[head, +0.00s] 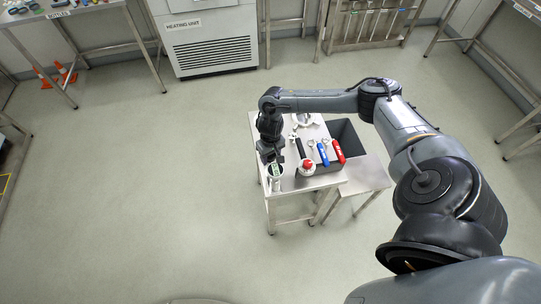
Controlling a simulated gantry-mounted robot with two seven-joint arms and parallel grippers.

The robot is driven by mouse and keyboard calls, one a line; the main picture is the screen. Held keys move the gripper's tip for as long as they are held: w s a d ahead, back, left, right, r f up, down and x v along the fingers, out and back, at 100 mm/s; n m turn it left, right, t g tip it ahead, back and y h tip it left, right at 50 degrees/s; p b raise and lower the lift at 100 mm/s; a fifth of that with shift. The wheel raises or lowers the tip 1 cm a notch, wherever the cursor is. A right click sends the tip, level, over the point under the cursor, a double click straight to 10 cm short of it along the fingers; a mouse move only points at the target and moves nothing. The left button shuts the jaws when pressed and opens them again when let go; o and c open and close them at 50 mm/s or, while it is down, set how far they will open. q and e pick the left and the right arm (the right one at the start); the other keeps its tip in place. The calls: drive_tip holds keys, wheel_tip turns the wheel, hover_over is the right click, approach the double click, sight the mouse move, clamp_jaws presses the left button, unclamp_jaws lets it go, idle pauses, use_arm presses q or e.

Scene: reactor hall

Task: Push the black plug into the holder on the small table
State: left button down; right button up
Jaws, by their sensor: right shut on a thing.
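My right gripper (270,157) points down over the near left corner of the small table (285,186). It is shut on a small dark thing, most likely the black plug, which blends with the dark fingers. Right below it, a small round light-rimmed piece with a green and white patch (276,170) stands at the table's corner; it may be the holder. I cannot tell whether the plug touches it or is inside it. My left gripper is not in view.
A white round piece with a red top (307,168), a blue-handled tool (323,154), a red-handled tool (338,151) and a black-handled tool (300,147) lie close to the right. Floor left of the table is clear.

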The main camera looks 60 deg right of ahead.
drive_tip(key=shift+f, duration=0.4)
drive_tip(key=o, duration=1.2)
drive_tip(key=shift+o, duration=0.2)
drive_tip(key=shift+r+p, duration=0.45)
drive_tip(key=shift+p, duration=0.1)
wheel_tip(320, 180, up, 6)
drive_tip(key=p, duration=0.8)
drive_tip(key=shift+r, duration=0.15)
